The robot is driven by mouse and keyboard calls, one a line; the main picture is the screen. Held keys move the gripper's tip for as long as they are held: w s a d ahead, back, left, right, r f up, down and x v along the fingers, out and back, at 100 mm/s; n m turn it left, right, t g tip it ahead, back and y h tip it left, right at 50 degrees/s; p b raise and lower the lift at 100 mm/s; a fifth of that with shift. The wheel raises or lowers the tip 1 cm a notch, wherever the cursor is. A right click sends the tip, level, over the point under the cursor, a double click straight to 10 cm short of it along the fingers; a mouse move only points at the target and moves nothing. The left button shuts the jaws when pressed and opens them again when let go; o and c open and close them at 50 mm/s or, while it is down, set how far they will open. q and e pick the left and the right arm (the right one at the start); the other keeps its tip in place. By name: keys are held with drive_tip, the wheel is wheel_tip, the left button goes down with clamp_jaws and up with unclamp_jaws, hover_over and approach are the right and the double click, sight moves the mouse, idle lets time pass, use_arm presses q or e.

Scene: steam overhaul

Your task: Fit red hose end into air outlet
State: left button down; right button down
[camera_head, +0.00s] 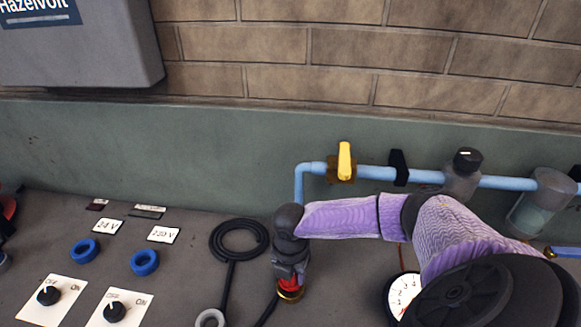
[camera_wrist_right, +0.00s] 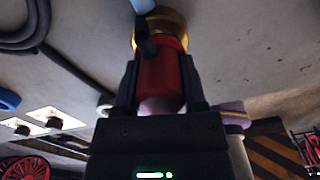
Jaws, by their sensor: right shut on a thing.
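The red hose end (camera_head: 289,283) is between the fingers of my right gripper (camera_head: 291,270), low in the middle of the head view. The right wrist view shows the red hose end (camera_wrist_right: 163,78) pinched between the two dark fingers of the right gripper (camera_wrist_right: 163,85). A brass ring (camera_head: 290,295), which I take for the air outlet, lies right at its lower end. The brass ring also shows in the wrist view (camera_wrist_right: 176,22), overlapped by the red end. I cannot tell how deep the red end sits in it. My left gripper is out of view.
A coiled black hose (camera_head: 240,240) lies left of the gripper. A blue pipe (camera_head: 376,173) with a yellow valve lever (camera_head: 344,160) runs behind my right arm. A gauge (camera_head: 402,292) sits under the arm. Blue rings (camera_head: 145,262) and knobs (camera_head: 115,312) are at left.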

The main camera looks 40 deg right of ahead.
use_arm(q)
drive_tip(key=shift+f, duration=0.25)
use_arm(e)
drive_tip(key=shift+f, duration=0.4)
use_arm(q)
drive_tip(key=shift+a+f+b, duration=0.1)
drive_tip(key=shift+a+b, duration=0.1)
drive_tip(key=shift+b, duration=0.15)
use_arm(e)
drive_tip(key=shift+f, duration=0.2)
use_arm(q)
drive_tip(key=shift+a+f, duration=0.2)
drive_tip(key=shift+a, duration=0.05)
use_arm(e)
drive_tip(key=shift+f, duration=0.3)
drive_tip(key=shift+c, duration=0.3)
unclamp_jaws()
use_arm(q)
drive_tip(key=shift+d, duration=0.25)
use_arm(e)
drive_tip(key=shift+r, duration=0.15)
